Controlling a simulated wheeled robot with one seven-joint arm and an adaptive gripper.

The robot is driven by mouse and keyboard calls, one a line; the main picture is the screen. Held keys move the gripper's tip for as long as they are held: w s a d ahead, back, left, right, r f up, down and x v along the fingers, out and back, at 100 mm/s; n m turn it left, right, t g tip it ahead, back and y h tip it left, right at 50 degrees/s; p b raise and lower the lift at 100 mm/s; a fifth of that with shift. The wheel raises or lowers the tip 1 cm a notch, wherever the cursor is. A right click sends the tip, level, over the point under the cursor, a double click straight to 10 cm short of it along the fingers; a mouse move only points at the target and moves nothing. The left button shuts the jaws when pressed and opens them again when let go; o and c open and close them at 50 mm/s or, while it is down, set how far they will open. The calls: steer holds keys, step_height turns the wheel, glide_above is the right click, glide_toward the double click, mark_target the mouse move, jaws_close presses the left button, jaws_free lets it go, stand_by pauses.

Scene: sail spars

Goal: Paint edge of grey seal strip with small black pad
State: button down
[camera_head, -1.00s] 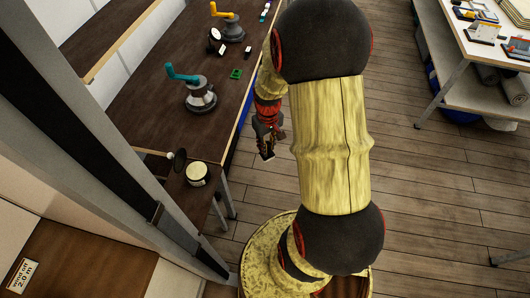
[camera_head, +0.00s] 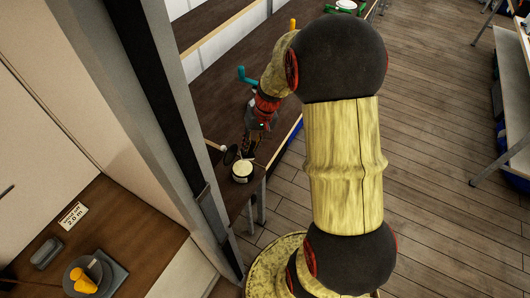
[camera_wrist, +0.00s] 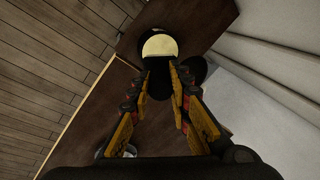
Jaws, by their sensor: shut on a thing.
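My gripper (camera_head: 249,146) is over the near end of the dark bench, close to an open pot with a cream-coloured top (camera_head: 242,170). In the wrist view my gripper (camera_wrist: 159,70) is shut on a small black thing (camera_wrist: 158,63), which looks like the black pad. The black thing overlaps the lower edge of the cream pot (camera_wrist: 160,46); I cannot tell whether it touches the pot. A dark round lid (camera_head: 230,155) lies beside the pot. I cannot make out a grey seal strip for sure.
A teal-handled winch (camera_head: 246,76) stands farther along the bench. A grey upright post (camera_head: 185,130) rises left of the bench.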

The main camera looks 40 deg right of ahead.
mark_target(249, 154)
steer(key=shift+w+a+r, duration=0.3)
steer(key=shift+w+a, duration=0.05)
steer(key=shift+a, duration=0.35)
steer(key=shift+a+y, duration=0.1)
steer(key=shift+y, duration=0.3)
steer(key=shift+t, duration=0.3)
steer(key=shift+f+b, duration=1.7)
steer(key=shift+f, duration=1.3)
steer(key=shift+s+f+b, duration=0.1)
steer(key=shift+f+b, duration=0.6)
steer(key=shift+r+p, duration=2.05)
steer(key=shift+r, duration=1.55)
